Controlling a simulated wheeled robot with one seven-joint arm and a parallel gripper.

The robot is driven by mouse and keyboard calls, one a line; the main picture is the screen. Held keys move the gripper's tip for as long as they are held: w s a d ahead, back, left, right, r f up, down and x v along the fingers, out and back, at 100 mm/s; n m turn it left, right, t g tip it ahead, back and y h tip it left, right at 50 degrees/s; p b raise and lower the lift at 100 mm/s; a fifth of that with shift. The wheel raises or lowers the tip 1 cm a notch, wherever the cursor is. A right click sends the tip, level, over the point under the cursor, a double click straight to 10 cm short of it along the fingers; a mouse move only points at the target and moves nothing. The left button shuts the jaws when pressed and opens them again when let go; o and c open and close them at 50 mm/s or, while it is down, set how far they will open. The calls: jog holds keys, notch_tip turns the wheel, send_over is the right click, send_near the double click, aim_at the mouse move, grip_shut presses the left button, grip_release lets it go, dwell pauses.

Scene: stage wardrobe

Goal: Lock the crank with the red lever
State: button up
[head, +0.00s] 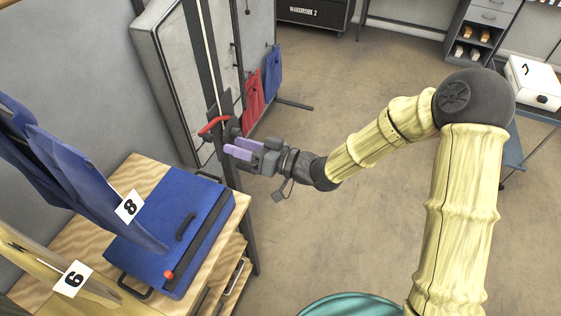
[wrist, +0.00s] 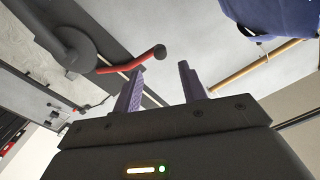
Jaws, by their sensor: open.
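The red lever (head: 214,125) sits on a dark upright post, beside a dark crank hub (head: 228,124). In the wrist view the red lever (wrist: 132,62) runs from a grey round hub (wrist: 75,55) to a rounded knob near my left finger. My gripper (head: 238,148) has purple fingers and is just below and right of the lever in the head view. In the wrist view my gripper (wrist: 160,85) is open with nothing between the fingers. The lever's end is close to the left fingertip; I cannot tell whether they touch.
A wooden table (head: 140,180) holds a blue case (head: 170,235) with a handle, left of my gripper. Red and blue garments (head: 253,98) hang beyond the post.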

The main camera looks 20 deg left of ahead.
jog(key=d+b, duration=0.2)
jog(key=d, duration=0.8)
jog(key=shift+d, duration=0.4)
jog(key=shift+w, duration=0.1)
jog(key=w+d+f+m+t+h, duration=0.4)
jog(key=w+d+f+t+h, duration=0.4)
jog(key=d, duration=0.3)
jog(key=d+m+g+h, duration=0.1)
jog(key=d+m+h, duration=0.45)
jog(key=d, duration=0.75)
jog(key=s+d+r+m+g+h, duration=0.1)
jog(key=s+d+m+g+h, duration=0.2)
jog(key=s+d, duration=0.5)
jog(key=s+g+h, duration=0.1)
jog(key=s, duration=0.1)
jog(key=shift+s+d+r, duration=0.15)
jog(key=shift+s+d, duration=0.1)
jog(key=shift+s, duration=0.1)
